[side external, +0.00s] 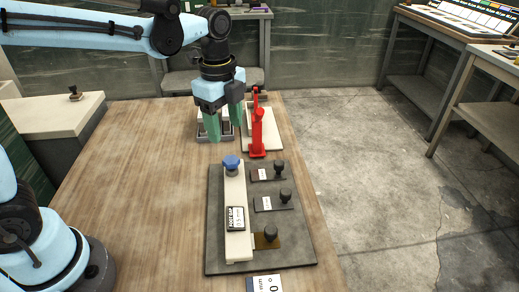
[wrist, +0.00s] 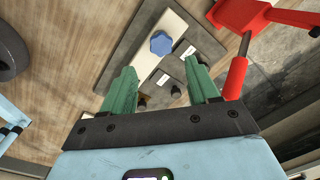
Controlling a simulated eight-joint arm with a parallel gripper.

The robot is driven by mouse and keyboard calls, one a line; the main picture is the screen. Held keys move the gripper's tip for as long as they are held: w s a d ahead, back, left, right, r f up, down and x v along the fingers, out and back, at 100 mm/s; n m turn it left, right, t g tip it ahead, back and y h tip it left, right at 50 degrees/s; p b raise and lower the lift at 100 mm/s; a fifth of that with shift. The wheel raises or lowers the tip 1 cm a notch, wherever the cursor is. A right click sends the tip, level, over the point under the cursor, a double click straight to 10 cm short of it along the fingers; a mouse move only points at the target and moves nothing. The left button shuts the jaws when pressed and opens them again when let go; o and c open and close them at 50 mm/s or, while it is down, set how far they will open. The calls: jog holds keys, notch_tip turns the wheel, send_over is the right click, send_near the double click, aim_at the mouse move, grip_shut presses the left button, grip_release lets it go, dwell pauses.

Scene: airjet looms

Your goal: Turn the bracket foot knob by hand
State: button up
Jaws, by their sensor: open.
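The likely bracket foot knob is a blue lobed knob (side external: 231,162) at the far end of a cream bar (side external: 238,200) on a dark grey plate (side external: 215,235). In the wrist view the blue knob (wrist: 160,43) is above and between my fingers, apart from them. My gripper (side external: 223,128) has green fingers, spread open and empty, and points down above the table beyond the knob. The fingers also show in the wrist view (wrist: 160,85). A label reading "FOOT GAP" (side external: 236,218) sits on the bar.
Several black knobs (side external: 270,233) on small blocks stand on the plate right of the bar. A red upright tool (side external: 257,130) stands close right of my gripper. A grey tray (side external: 203,135) is behind it. The wooden table (side external: 140,190) is clear on the left.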

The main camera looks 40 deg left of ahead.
aim_at(231, 159)
jog(key=shift+w+d+f+m, duration=0.2)
jog(key=shift+w+m, duration=0.1)
jog(key=shift+m, duration=0.2)
jog(key=shift+f, duration=3.95)
jog(key=shift+c, duration=0.4)
jog(key=c, duration=0.7)
